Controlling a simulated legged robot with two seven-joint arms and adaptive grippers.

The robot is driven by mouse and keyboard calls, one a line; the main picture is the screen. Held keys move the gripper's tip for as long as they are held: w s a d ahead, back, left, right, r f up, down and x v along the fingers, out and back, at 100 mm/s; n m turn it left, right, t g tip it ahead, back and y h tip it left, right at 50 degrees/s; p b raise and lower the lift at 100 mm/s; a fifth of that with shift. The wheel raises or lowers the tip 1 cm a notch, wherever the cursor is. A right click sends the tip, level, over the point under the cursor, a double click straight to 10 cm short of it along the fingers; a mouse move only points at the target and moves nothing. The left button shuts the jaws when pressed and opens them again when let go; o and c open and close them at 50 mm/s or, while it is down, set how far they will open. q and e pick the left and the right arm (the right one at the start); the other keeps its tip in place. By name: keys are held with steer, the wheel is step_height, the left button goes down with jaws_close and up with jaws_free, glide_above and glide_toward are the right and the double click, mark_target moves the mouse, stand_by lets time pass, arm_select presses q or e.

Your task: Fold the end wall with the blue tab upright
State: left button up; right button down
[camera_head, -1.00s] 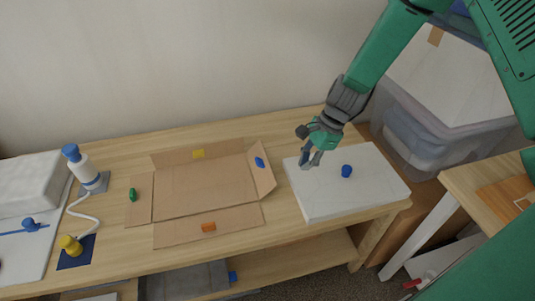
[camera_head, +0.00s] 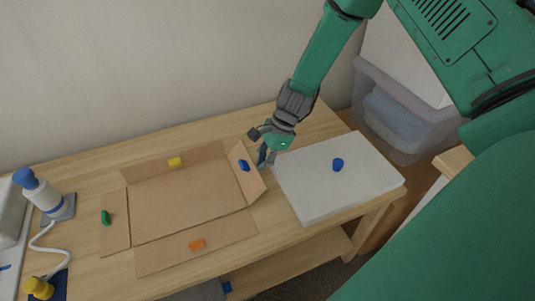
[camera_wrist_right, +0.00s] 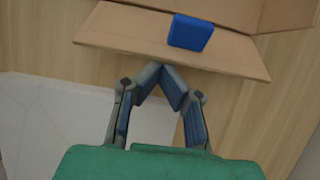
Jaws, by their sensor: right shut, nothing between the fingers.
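The cardboard box (camera_head: 185,205) lies unfolded on the wooden table. Its right end wall (camera_head: 249,177) carries the blue tab (camera_head: 244,166) and is tilted partly up, not upright. My right gripper (camera_head: 263,162) is just right of that wall, behind its outer edge. In the right wrist view my right gripper (camera_wrist_right: 161,72) is shut and empty, its fingertips close to the edge of the end wall (camera_wrist_right: 150,42). The blue tab (camera_wrist_right: 190,32) shows just beyond the fingertips. Whether the fingers touch the wall I cannot tell. My left gripper is out of view.
A white slab (camera_head: 325,195) with a blue knob (camera_head: 338,165) lies right of the box. The yellow (camera_head: 175,162), green (camera_head: 106,217) and orange (camera_head: 197,244) tabs mark the other walls, which lie flat.

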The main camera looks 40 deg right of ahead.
steer(key=shift+a+f, duration=0.3)
steer(key=shift+f, duration=0.25)
steer(key=shift+w, duration=0.1)
steer(key=shift+r, duration=0.1)
